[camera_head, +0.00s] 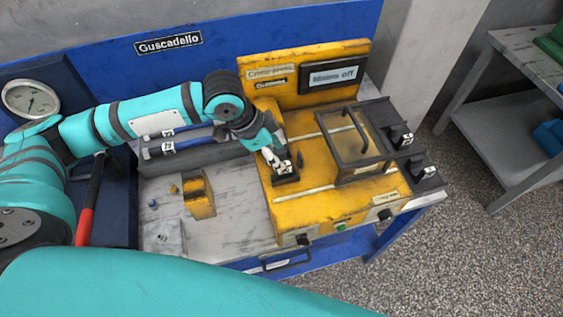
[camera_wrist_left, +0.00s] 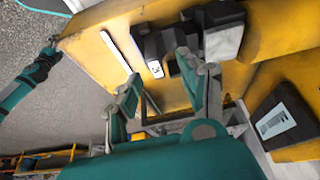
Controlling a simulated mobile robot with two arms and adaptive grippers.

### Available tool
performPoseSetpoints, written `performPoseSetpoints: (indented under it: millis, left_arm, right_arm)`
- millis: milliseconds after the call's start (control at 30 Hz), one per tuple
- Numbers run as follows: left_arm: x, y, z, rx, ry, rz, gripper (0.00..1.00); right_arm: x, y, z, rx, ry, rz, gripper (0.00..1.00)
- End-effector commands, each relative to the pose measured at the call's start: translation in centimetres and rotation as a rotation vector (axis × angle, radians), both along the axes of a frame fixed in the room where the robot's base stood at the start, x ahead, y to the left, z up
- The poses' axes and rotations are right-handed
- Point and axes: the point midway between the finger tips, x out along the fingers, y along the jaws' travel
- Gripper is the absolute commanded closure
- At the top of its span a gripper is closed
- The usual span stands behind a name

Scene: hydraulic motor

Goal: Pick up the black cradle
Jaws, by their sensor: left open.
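The black cradle (camera_head: 287,178) is a small dark block with a white marker tag. It sits on the yellow bench unit (camera_head: 300,215), near its left side. My left gripper (camera_head: 277,162) is right above the cradle, pointing down with its fingers open. In the left wrist view, the cradle (camera_wrist_left: 169,66) shows just past the fingertips, partly hidden by one finger. I cannot tell whether the fingers touch it. What seems to be my right gripper (camera_wrist_left: 47,52) shows small at the left of the left wrist view, over the floor; its jaws are too small to read.
A framed clear cover (camera_head: 352,145) stands on the yellow unit right of the cradle. A raised yellow back panel (camera_head: 290,65) with signs rises behind. Blue-handled tools (camera_head: 180,137) lie on a grey block at left. A yellow block (camera_head: 198,195) stands on the bare worktop.

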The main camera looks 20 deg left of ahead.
Motion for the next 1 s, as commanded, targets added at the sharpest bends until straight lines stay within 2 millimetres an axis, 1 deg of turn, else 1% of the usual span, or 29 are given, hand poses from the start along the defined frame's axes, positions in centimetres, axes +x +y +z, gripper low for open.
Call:
performPoseSetpoints:
  millis: [67, 133, 300, 433, 600, 667, 800, 933, 1000]
  left_arm:
    - [0.0, -0.6, -0.6, -0.002, 0.004, -0.002, 0.58]
    - [0.1, -1.2, -1.5, -0.002, 0.004, -0.002, 0.58]
    - [0.5, -2.0, -3.8, 0.001, 0.003, -0.001, 0.58]
    - [0.6, -2.2, -4.4, 0.0, 0.0, -0.001, 0.58]
    - [0.6, -2.2, -4.4, 0.0, 0.0, -0.001, 0.58]
    - [0.6, -2.2, -4.4, 0.0, 0.0, -0.001, 0.64]
    - [0.6, -2.2, -4.4, 0.0, 0.0, -0.001, 0.83]
    - [0.6, -2.2, -4.4, 0.0, 0.0, -0.001, 1.0]
    - [0.6, -2.2, -4.4, 0.0, 0.0, -0.001, 1.0]
  right_arm:
    - [0.0, 0.0, 0.6, 0.0, 0.001, 0.0, 0.42]
    - [-0.5, 0.0, 1.0, -0.001, 0.011, 0.0, 0.42]
    - [-2.9, 0.1, 1.3, -0.001, 0.046, -0.002, 0.42]
    - [-3.7, 0.2, 1.3, -0.001, 0.06, -0.003, 0.42]
    - [-3.3, 0.2, 1.2, 0.0, 0.053, -0.003, 0.42]
    - [-3.0, 0.2, 1.2, 0.0, 0.049, -0.003, 0.42]
    - [-2.2, 0.3, 1.3, 0.002, 0.036, -0.003, 0.42]
    - [-1.9, 0.3, 1.3, 0.002, 0.031, -0.003, 0.42]
    - [-2.0, 0.3, 1.3, 0.002, 0.031, -0.003, 0.42]
